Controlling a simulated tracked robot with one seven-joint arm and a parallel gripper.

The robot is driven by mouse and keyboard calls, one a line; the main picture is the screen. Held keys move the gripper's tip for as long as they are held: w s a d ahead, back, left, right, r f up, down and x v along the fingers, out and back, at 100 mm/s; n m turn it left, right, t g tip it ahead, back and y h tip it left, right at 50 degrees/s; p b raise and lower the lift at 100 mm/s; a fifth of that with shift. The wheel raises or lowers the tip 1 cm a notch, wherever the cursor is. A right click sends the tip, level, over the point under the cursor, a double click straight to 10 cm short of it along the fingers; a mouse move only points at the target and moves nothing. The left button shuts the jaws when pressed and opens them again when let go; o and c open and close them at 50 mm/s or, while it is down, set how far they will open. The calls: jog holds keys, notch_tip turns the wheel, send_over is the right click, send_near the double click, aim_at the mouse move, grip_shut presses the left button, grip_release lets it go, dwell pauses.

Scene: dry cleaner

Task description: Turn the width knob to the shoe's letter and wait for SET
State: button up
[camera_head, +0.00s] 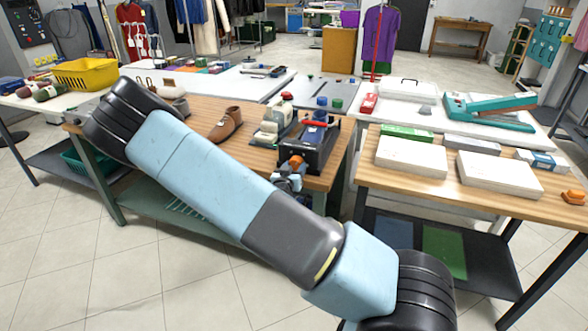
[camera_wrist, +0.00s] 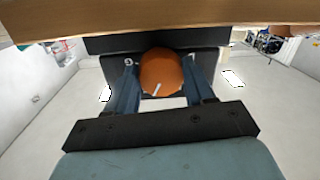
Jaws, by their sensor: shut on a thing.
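The orange width knob (camera_wrist: 160,70) sits on the front of a dark stretching machine (camera_head: 322,148) at the table's front edge. A white pointer line on it runs toward the lower left in the wrist view. My gripper (camera_wrist: 161,82) has its two blue fingers shut on the knob's left and right sides. In the head view, my gripper (camera_head: 291,180) reaches the knob (camera_head: 296,162) from below and in front. A brown shoe (camera_head: 226,124) stands on the wooden table, left of the machine. I cannot read any letter on the shoe or around the knob, and no SET sign is legible.
A cream machine (camera_head: 272,122) stands close beside the dark one. The wooden table's edge (camera_wrist: 160,14) hangs across the top of the wrist view. A second table to the right holds white boxes (camera_head: 410,156). The tiled floor in front is clear.

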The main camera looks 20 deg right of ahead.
jog(key=m, duration=0.4)
jog(key=shift+f+t, duration=0.1)
jog(key=shift+t, duration=0.2)
jog(key=m, duration=0.7)
jog(key=shift+a+t, duration=0.1)
jog(key=shift+t, duration=0.2)
jog(key=shift+m, duration=2.1)
jog(key=o, duration=1)
jog(key=shift+o, duration=0.2)
jog(key=shift+w, duration=0.1)
